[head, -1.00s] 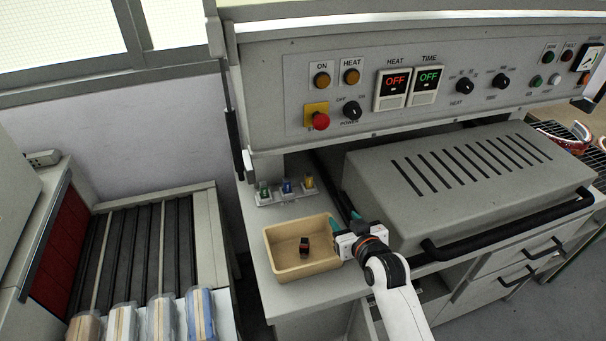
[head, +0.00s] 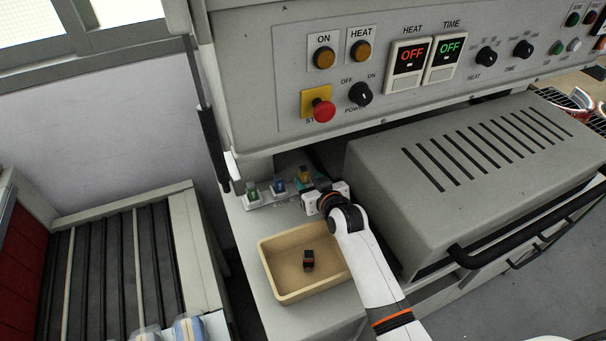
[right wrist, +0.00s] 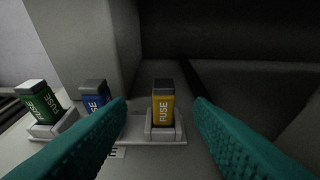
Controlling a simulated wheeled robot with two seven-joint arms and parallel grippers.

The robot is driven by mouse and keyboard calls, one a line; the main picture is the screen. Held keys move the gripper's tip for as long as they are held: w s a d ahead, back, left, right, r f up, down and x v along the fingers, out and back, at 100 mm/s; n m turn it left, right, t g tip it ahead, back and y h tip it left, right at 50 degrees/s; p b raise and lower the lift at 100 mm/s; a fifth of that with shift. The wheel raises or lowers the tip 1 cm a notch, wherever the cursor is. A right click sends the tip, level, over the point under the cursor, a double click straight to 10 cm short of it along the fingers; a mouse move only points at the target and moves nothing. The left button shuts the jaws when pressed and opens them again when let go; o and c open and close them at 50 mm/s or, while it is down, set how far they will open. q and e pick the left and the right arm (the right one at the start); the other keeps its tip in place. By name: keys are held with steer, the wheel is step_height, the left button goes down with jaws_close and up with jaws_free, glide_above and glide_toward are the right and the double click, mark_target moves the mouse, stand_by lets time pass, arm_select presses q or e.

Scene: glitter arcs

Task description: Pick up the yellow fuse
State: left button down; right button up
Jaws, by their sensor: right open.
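The yellow fuse (right wrist: 163,105) stands upright in a white holder in the right wrist view, with a dark grey cap. It also shows in the head view (head: 304,173), partly covered by my gripper. My right gripper (head: 312,182) is open. Its two teal fingers (right wrist: 160,125) show on either side of the yellow fuse in the wrist view, apart from it, with nothing held. The blue fuse (right wrist: 94,98) and the green fuse (right wrist: 40,103) stand in holders to its left. My left gripper is not in view.
A tan bin (head: 283,285) holding a dark red-and-black piece (head: 308,260) sits in front of the fuses. A grey slotted housing (head: 450,170) stands right. The control panel (head: 410,70) overhangs behind. A grey post (right wrist: 85,50) rises behind the blue fuse.

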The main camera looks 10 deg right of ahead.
mark_target(305, 174)
steer(key=shift+x, duration=1.15)
steer(key=p+x, duration=0.1)
steer(key=x, duration=0.2)
steer(key=shift+w+d+f, duration=0.1)
steer(key=shift+d, duration=0.05)
steer(key=shift+w+f, duration=0.25)
steer(key=shift+w, duration=0.25)
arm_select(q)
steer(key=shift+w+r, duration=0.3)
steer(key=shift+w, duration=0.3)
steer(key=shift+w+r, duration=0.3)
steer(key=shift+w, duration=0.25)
arm_select(e)
jaws_close()
